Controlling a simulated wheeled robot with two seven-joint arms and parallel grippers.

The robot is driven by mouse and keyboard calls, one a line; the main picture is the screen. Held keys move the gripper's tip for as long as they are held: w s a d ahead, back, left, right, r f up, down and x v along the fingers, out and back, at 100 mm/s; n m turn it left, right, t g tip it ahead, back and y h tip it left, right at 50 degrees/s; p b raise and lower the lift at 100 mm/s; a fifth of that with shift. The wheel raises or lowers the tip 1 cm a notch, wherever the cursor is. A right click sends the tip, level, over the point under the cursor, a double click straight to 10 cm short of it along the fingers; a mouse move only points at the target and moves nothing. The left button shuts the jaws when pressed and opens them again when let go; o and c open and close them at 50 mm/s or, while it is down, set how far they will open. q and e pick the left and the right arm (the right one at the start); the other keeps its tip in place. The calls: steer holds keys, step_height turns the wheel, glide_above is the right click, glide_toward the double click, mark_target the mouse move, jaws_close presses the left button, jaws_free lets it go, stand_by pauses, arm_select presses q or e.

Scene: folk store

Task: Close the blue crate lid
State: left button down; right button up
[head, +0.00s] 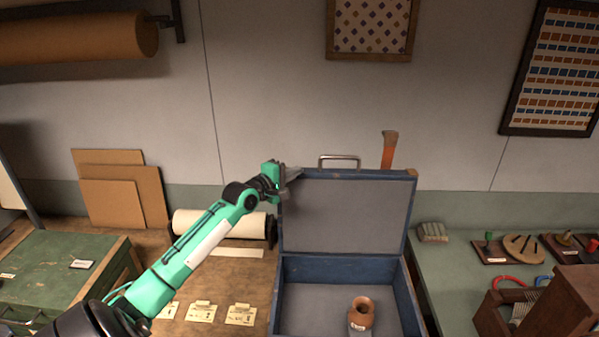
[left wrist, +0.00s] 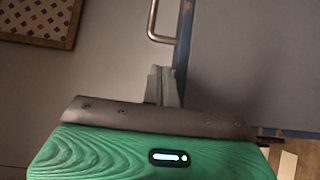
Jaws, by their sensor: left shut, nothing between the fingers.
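The blue crate (head: 405,285) stands on the table with its lid (head: 345,212) raised upright at the back, grey inside. A metal handle (head: 340,160) sits on the lid's top edge. A small brown clay jar (head: 361,313) with a pale label stands inside the crate. My left gripper (head: 291,174) is shut and empty at the lid's upper left corner. In the left wrist view its fingers (left wrist: 162,86) are together beside the lid's blue edge (left wrist: 184,40), and the handle (left wrist: 153,22) shows above them. I cannot tell whether they touch the lid. My right gripper is not in view.
An orange-handled brush (head: 389,150) stands up behind the lid's right side. A paper roll (head: 220,223) and several tags (head: 240,314) lie left of the crate. A green cabinet (head: 60,268) is at far left. Wooden trays (head: 495,250) and a brown wooden box (head: 560,303) are at right.

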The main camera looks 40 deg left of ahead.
mark_target(313, 170)
arm_select(q)
steer(key=w, duration=0.7)
steer(key=shift+d+f, duration=0.15)
steer(key=shift+f, duration=0.2)
steer(key=shift+w+b, duration=0.4)
steer(key=shift+w, duration=0.65)
